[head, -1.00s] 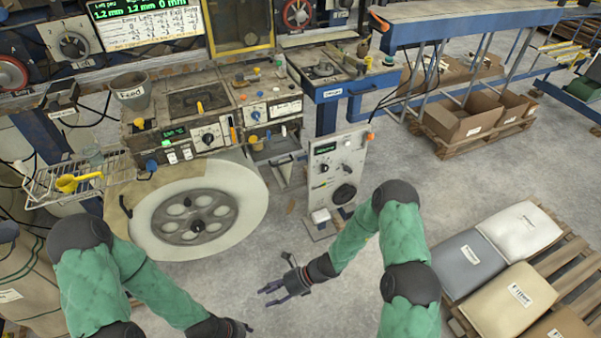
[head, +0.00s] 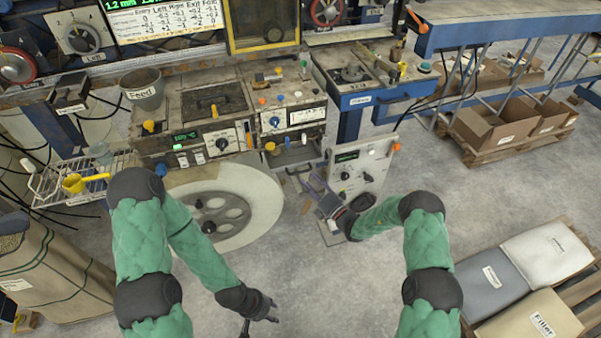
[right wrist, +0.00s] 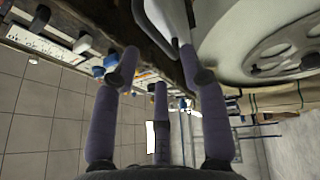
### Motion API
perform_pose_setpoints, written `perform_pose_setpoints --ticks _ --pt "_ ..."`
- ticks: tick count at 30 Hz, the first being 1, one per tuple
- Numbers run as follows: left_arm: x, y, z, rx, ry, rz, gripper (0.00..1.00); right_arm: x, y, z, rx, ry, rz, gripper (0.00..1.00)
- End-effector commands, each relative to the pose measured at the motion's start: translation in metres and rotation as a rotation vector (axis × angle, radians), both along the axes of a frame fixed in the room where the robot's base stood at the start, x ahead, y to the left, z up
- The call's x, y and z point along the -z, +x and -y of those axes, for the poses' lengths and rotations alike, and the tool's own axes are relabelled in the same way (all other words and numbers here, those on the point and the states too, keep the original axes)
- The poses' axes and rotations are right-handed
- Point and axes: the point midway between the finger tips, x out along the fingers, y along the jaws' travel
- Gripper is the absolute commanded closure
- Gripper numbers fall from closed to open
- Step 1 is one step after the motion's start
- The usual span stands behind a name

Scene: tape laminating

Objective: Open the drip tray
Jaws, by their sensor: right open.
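The drip tray (head: 293,156) is a grey metal tray with a loop handle (head: 299,170), low on the machine front, below the panel with the coloured knobs. My right gripper (head: 316,184) is open, close in front of the handle. The right wrist view shows its purple fingers (right wrist: 155,80) spread, with a pale grey metal bar (right wrist: 181,30), likely the handle, between the upper finger ends. I cannot tell whether they touch. My left gripper (head: 264,312) is empty over the floor at the bottom of the head view, its fingers spread.
A large pale wheel (head: 228,205) stands left of the tray. A grey control box (head: 360,166) stands close to the right of my right gripper. A wire rack (head: 75,180) with a yellow scoop is at the left. Filler sacks (head: 530,318) lie on a pallet at the right.

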Motion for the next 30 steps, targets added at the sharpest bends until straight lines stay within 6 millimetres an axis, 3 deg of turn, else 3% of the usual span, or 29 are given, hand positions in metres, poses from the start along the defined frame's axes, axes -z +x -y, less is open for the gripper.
perform_pose_setpoints --ticks 6,12,24,28,29,30 --pt "0.011 0.0 0.0 0.0 0.0 0.0 0.6 -0.005 0.027 -0.026 -0.004 0.0 0.002 0.56" --pt "0.016 0.0 0.0 0.0 0.0 0.001 0.6 -0.009 0.043 -0.039 -0.002 -0.001 0.001 0.56" --pt "0.016 0.0 0.0 0.0 0.0 0.001 0.6 -0.01 0.048 -0.042 -0.002 -0.001 -0.001 0.56" --pt "0.016 0.0 0.0 0.0 0.0 0.001 0.6 -0.011 0.047 -0.042 -0.001 -0.001 -0.001 0.93" --pt "0.016 0.0 0.0 0.0 0.0 0.001 0.6 -0.01 0.048 -0.042 -0.001 -0.001 -0.001 1.0" --pt "0.016 0.0 0.0 0.0 0.0 0.001 0.6 -0.01 0.048 -0.042 -0.001 -0.001 -0.001 1.0"
